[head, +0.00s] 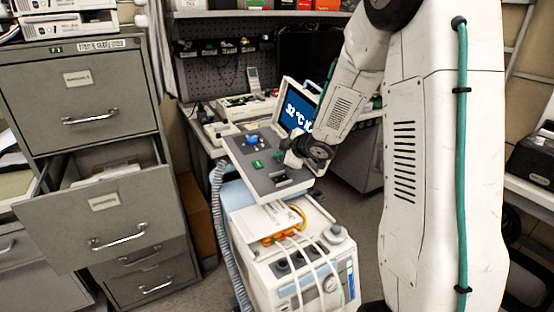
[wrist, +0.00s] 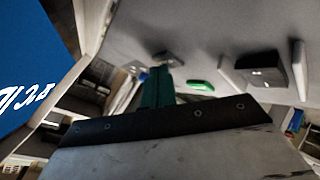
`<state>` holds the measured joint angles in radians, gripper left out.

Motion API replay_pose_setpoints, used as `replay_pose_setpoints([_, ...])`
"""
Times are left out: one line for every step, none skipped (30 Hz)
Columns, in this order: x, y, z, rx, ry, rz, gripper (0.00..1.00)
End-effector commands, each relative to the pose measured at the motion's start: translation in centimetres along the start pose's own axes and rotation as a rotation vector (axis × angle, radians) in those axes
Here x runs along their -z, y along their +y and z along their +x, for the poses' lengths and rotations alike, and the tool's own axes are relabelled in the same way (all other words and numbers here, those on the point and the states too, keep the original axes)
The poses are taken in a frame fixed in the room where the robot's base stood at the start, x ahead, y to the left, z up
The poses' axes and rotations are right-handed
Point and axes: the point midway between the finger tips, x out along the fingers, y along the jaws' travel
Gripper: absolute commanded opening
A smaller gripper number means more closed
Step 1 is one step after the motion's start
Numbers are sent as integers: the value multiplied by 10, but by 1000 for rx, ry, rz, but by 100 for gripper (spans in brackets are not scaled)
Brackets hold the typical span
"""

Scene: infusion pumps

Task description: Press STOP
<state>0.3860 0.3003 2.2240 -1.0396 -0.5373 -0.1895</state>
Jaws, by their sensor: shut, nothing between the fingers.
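The pump's grey control panel (head: 266,158) slopes at the top of a white cart unit. On it are a blue control (head: 251,141), a green button (head: 257,165) and a dark control (head: 280,180). I cannot read a STOP label on any of them. My gripper (head: 281,156) is shut and empty at the panel's right side, partly hidden by my wrist. In the wrist view its teal fingers (wrist: 158,86) point toward the panel face (wrist: 215,40). The green button (wrist: 201,86) and a dark square control (wrist: 262,70) are right of them. I cannot tell if the fingertips touch the panel.
A blue display (head: 298,111) stands behind the panel. Tubes and orange connectors (head: 283,238) lie below it. A grey hose (head: 221,230) hangs on the left. A filing cabinet (head: 85,95) with an open drawer (head: 105,215) is further left.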

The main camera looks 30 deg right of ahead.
Motion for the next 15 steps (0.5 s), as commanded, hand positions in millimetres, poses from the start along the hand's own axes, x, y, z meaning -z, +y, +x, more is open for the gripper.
replay_pose_setpoints([1, 2, -2, -2, 0, -1, 0])
replay_pose_setpoints([2, 3, -3, -2, 0, -1, 0])
replay_pose_setpoints([3, 4, -4, -2, -1, -1, 0])
replay_pose_setpoints([3, 5, -5, -2, -1, -2, 0])
replay_pose_setpoints([4, 6, -7, -2, -1, -2, 0])
replay_pose_setpoints([5, 7, -8, -2, -1, -1, 0])
replay_pose_setpoints([6, 7, -9, -2, -1, -1, 0])
replay_pose_setpoints([6, 8, -10, -2, -1, -1, 0])
replay_pose_setpoints([6, 8, -10, -2, -1, -1, 0])
replay_pose_setpoints([7, 8, -10, -2, -1, -1, 0])
replay_pose_setpoints([7, 8, -10, -1, -1, -1, 0])
replay_pose_setpoints([7, 8, -10, -1, -1, -1, 0])
replay_pose_setpoints([7, 8, -10, -1, -1, -1, 0])
replay_pose_setpoints([7, 8, -10, -1, -1, -1, 0])
replay_pose_setpoints([7, 8, -10, -1, -1, 0, 0])
